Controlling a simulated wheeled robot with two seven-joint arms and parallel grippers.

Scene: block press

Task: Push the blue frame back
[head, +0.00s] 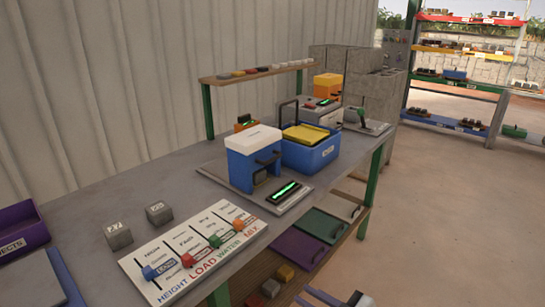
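The blue frame (240,171) stands upright on a grey base plate (222,172) near the middle of the workbench. It has a white top, a dark handle on its right side and a dark opening low at its front. A green-lit display (286,191) sits on the plate in front of it. My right gripper (358,299) seems to show only as a small grey and black part at the bottom edge, well below and apart from the frame. Its fingers cannot be made out. My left gripper is not in view.
A blue bin (322,157) with a yellow top stands close behind the frame, to its right. Two grey blocks (118,236) and a slider board (178,262) lie nearer. A purple tray (22,226) is at left. Coloured drawers (322,226) show below the bench; open floor lies right.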

